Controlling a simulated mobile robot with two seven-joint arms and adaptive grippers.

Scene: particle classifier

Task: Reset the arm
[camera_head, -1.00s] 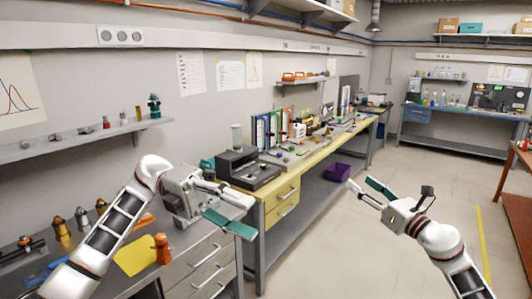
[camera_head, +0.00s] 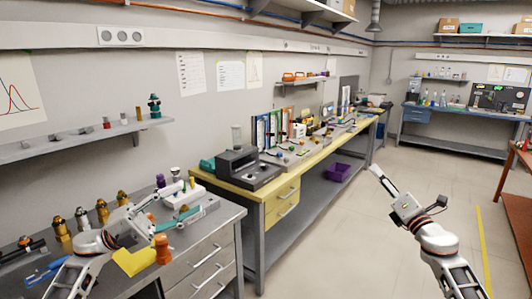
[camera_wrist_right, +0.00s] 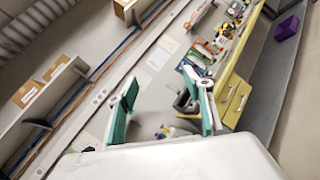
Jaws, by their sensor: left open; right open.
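My left gripper (camera_head: 172,213) is low over the grey bench at the left, in front of a white device. Its fingers point right and are apart, with nothing seen between them. My right gripper (camera_head: 380,174) is in the air over the open floor at the right, its fingers pointing up and left. In the right wrist view its two teal finger pads (camera_wrist_right: 163,110) stand wide apart with nothing held between them.
A yellow bench (camera_head: 230,187) carries a black machine (camera_head: 245,168).

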